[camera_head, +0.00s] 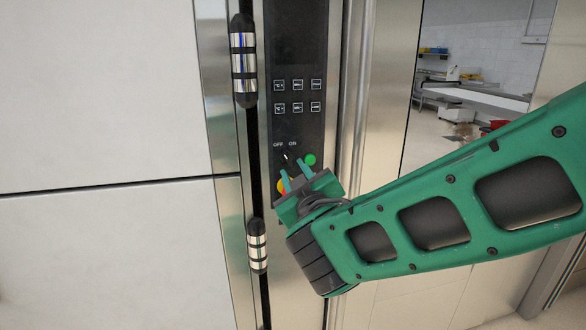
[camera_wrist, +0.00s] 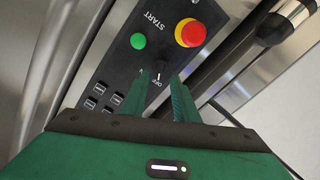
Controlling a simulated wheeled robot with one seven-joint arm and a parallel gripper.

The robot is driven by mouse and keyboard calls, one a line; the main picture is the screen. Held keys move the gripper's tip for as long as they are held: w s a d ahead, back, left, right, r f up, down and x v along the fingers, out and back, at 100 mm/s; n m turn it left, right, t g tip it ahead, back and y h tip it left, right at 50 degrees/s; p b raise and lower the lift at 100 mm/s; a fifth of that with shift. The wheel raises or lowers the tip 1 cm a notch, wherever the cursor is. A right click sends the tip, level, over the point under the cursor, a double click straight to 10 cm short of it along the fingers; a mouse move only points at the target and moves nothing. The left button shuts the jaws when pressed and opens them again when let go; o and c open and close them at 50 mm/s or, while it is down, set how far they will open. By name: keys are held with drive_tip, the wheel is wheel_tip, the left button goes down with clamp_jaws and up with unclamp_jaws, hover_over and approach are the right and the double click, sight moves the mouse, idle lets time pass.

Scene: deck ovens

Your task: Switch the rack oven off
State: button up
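The rack oven's control panel (camera_head: 298,125) is a dark upright strip with OFF and ON printed above a small black rotary switch (camera_head: 286,158). The switch has a white pointer mark, which seems to lean toward OFF, but it is too small to be sure. In the wrist view, the switch (camera_wrist: 158,76) shows between the fingertips, beside the OFF label. My gripper (camera_head: 294,168) is at the panel, just below the switch in the head view. In the wrist view, my gripper (camera_wrist: 160,80) has its two green fingers apart, with nothing clearly held. Contact with the switch cannot be told.
A green START button (camera_wrist: 138,41) and a red mushroom button on a yellow base (camera_wrist: 190,33) sit close to the fingers. Several small keys (camera_head: 298,96) are higher on the panel. A black and chrome handle (camera_head: 244,60) stands left of it. A doorway opens at right.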

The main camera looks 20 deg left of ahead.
drive_tip(key=v, duration=0.5)
drive_tip(key=shift+s, duration=0.1)
drive_tip(key=shift+d, duration=0.1)
